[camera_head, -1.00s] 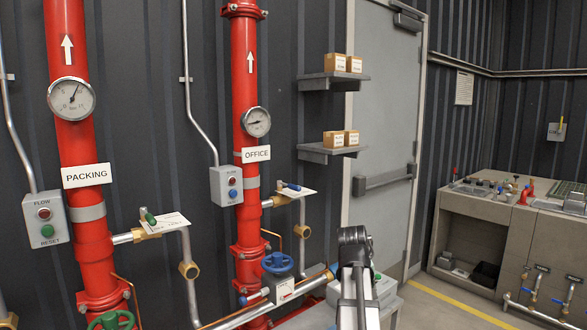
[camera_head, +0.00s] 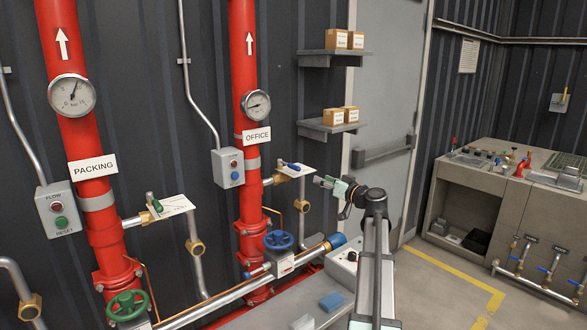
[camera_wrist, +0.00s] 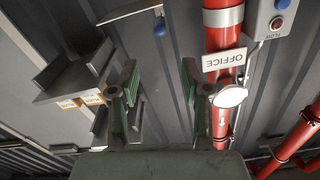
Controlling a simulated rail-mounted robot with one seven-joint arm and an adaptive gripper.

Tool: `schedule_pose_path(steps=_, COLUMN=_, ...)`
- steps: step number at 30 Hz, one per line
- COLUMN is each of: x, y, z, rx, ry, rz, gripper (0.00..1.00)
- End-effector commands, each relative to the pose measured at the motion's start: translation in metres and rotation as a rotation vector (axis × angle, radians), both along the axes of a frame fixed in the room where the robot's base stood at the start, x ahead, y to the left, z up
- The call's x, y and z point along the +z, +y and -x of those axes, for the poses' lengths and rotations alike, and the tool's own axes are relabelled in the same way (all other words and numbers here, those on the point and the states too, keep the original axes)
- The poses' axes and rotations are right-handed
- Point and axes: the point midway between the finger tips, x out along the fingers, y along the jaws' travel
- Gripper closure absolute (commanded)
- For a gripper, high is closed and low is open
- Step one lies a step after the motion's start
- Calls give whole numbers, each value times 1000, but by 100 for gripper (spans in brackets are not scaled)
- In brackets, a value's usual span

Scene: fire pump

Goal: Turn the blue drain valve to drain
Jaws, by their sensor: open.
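A blue lever (camera_head: 291,166) sits on a brass valve body (camera_head: 287,171) on the side branch of the red OFFICE riser, with a white card beside it. The lever's blue end also shows at the top of the wrist view (camera_wrist: 159,11), with the card's edge (camera_wrist: 130,12). The card's lettering is unreadable.
The red PACKING riser (camera_head: 75,120) with a green lever (camera_head: 153,202) stands at left. A pressure gauge (camera_head: 256,105) and grey flow box (camera_head: 228,167) are near the OFFICE riser. Shelves with boxes (camera_head: 333,125) are above my gripper. A grey bench (camera_head: 330,290) lies below.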

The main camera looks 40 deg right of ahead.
Motion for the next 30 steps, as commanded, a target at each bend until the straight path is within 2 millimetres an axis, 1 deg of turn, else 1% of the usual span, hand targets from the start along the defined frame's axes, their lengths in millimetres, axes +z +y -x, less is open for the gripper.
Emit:
schedule_pose_path(steps=5, x=1, y=0, z=-11, rx=0, ry=3, rz=27, gripper=52)
schedule_pose_path(steps=8, x=2, y=0, z=-24, rx=1, ry=3, rz=27, gripper=52)
schedule_pose_path(steps=24, x=3, y=1, z=-129, rx=1, ry=5, rz=25, gripper=52)
schedule_pose_path(steps=30, x=2, y=2, z=-158, rx=0, ry=5, rz=26, gripper=52)
